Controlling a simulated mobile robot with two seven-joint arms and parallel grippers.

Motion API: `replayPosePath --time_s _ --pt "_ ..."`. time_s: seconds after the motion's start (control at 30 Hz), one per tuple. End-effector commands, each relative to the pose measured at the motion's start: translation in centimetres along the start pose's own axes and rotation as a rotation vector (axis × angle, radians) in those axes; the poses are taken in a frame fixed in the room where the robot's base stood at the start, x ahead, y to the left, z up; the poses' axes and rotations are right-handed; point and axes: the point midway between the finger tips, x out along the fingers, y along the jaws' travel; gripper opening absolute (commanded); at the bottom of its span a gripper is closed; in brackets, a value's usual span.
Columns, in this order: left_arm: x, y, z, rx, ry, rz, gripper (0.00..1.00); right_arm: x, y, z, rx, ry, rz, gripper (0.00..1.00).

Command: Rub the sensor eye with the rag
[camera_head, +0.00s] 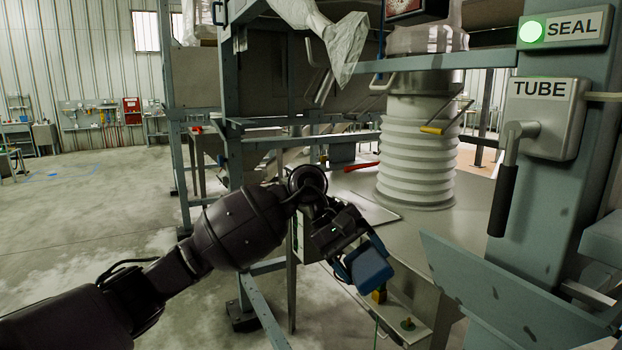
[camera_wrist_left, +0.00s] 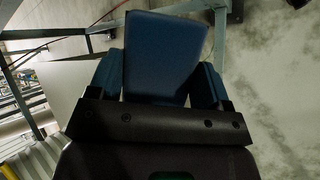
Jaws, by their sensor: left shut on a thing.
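My left gripper (camera_head: 356,258) is shut on a blue rag (camera_head: 371,266), which looks like a flat folded pad. In the left wrist view the rag (camera_wrist_left: 165,55) is held between the two blue fingers and stands out beyond them. The rag is above a low bracket with a small yellow part (camera_head: 379,295) and a green-and-brass part (camera_head: 408,324). I cannot tell for sure which of these, if any, is the sensor eye, and the rag partly covers the view there. My right gripper is not in view.
A ribbed grey bellows (camera_head: 416,155) stands on the metal table (camera_head: 350,185) behind the gripper. A post on the right carries a lit SEAL sign (camera_head: 565,29) and a TUBE box (camera_head: 546,115) with a black-handled lever. A slanted panel (camera_head: 510,290) lies right of the gripper.

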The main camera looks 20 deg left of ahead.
Motion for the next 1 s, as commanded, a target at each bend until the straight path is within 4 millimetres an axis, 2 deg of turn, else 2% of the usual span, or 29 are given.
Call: replayPosePath --time_s 0.03,0.2,0.37,0.5,0.7,0.8,1.0 --pt "-1.7 1.7 0.7 -0.001 0.027 0.070 0.53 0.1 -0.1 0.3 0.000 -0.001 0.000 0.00" --pt "-7.6 6.7 3.4 -0.003 0.119 0.298 0.53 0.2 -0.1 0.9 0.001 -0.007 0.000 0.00" --pt "-13.4 10.4 6.8 0.025 0.204 0.491 0.53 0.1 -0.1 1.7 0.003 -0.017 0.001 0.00" --pt "-18.5 12.9 10.4 0.066 0.262 0.635 0.53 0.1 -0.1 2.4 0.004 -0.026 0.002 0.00" --pt "-25.4 14.9 16.3 0.141 0.303 0.795 0.53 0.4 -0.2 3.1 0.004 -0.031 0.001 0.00" --pt "-28.1 15.2 18.9 0.173 0.305 0.847 0.53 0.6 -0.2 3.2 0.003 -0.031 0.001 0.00" --pt "-31.3 15.1 22.3 0.215 0.295 0.903 0.53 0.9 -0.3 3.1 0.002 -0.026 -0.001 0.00"
